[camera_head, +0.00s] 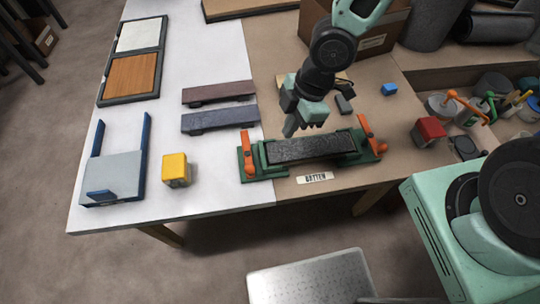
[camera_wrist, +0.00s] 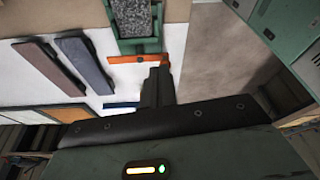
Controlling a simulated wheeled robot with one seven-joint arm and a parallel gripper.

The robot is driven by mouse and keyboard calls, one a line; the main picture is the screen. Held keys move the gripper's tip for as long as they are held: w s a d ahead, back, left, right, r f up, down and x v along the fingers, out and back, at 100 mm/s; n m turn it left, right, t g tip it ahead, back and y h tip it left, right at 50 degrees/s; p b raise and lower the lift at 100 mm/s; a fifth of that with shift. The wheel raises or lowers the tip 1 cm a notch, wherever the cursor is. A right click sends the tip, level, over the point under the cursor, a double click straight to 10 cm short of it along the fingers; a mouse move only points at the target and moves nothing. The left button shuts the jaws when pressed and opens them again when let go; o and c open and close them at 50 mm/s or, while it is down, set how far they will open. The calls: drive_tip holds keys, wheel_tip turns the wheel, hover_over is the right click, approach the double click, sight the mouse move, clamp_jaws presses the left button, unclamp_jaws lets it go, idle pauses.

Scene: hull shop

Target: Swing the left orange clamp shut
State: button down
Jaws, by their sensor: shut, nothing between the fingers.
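A green fixture (camera_head: 262,171) labelled BATTEN holds a dark speckled batten (camera_head: 310,148). The left orange clamp (camera_head: 248,155) lies crosswise at the fixture's left end, beside the batten's end and not over it. It also shows in the wrist view (camera_wrist: 122,59), with a round pivot near its middle. The right orange clamp (camera_head: 370,136) stands at the other end. My gripper (camera_head: 289,130) is shut and empty, pointing down behind the batten in the head view. In the wrist view its fingertips (camera_wrist: 160,68) overlap the clamp's right end; contact cannot be told.
Two dark planks (camera_head: 219,118) lie behind left of the fixture. A yellow block (camera_head: 175,169) and a blue-grey stand (camera_head: 112,175) are further left. A red block (camera_head: 430,131) is at right, near a bin of tools. The table's front edge is close.

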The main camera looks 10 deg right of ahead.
drive_tip(key=b+x, duration=0.2)
drive_tip(key=x, duration=0.7)
drive_tip(key=shift+a+f, duration=0.1)
drive_tip(key=shift+f, duration=0.15)
drive_tip(key=a, duration=0.2)
drive_tip(key=a+f+p, duration=0.1)
drive_tip(key=a, duration=0.1)
drive_tip(key=shift+s+f, duration=0.1)
drive_tip(key=shift+s, duration=0.15)
drive_tip(key=shift+s+a+f, duration=0.1)
